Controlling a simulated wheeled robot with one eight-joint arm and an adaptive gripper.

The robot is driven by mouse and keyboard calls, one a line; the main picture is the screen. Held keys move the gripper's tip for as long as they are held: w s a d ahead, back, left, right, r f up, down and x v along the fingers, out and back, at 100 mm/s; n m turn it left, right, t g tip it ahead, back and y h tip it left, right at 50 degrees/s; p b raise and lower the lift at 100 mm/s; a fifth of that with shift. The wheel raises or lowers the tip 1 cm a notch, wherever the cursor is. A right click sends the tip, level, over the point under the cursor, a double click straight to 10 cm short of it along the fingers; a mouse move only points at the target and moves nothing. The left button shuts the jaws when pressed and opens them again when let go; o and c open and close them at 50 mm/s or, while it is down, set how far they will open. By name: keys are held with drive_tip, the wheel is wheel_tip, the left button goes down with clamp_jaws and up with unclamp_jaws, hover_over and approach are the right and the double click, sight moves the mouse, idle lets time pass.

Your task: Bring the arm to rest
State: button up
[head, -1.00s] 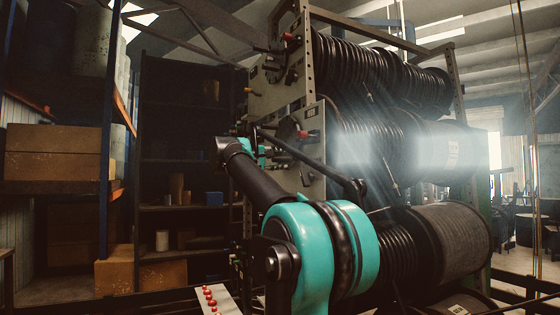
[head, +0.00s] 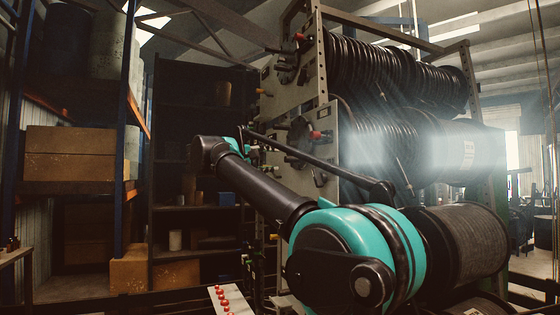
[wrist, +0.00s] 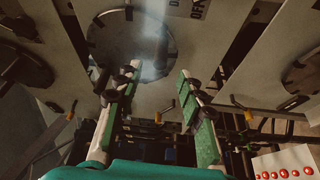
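My gripper (wrist: 158,82) shows in the wrist view with its two green and pale fingers spread apart and nothing between them. Beyond the fingers is a grey plate of the hose machine with a round disc (wrist: 132,45) on it. In the head view my teal and black arm reaches from the lower middle up to the left, in front of the hose rack (head: 322,160). The gripper's fingers cannot be made out in the head view.
Large hose reels (head: 465,240) fill the right side. A white panel with red buttons (head: 226,300) is at the bottom, and it also shows in the wrist view (wrist: 288,164). Shelves with cardboard boxes (head: 75,155) stand on the left. Open floor shows at far right.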

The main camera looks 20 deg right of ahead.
drive_tip(key=shift+s+a, duration=0.25)
drive_tip(key=shift+a, duration=0.3)
drive_tip(key=s+f+m+g+y, duration=0.15)
drive_tip(key=s+f+y, duration=0.25)
drive_tip(key=f, duration=1.7)
drive_tip(key=s+f+g+y, duration=0.25)
drive_tip(key=f+y, duration=0.25)
drive_tip(key=f, duration=1.6)
drive_tip(key=s+a+f+y, duration=0.2)
drive_tip(key=s+f, duration=0.4)
drive_tip(key=f, duration=0.3)
drive_tip(key=s+a+f+m+y, duration=0.1)
drive_tip(key=s+a+f+y, duration=0.2)
drive_tip(key=f, duration=0.6)
drive_tip(key=s+a+f+m+y, duration=0.1)
drive_tip(key=s+a+f+y, duration=0.2)
drive_tip(key=s+a+f, duration=0.2)
drive_tip(key=s+f, duration=0.3)
drive_tip(key=f, duration=0.1)
drive_tip(key=shift+s+a+t, duration=0.25)
drive_tip(key=shift+s+t, duration=0.05)
drive_tip(key=shift+s, duration=0.1)
drive_tip(key=shift+c, duration=0.6)
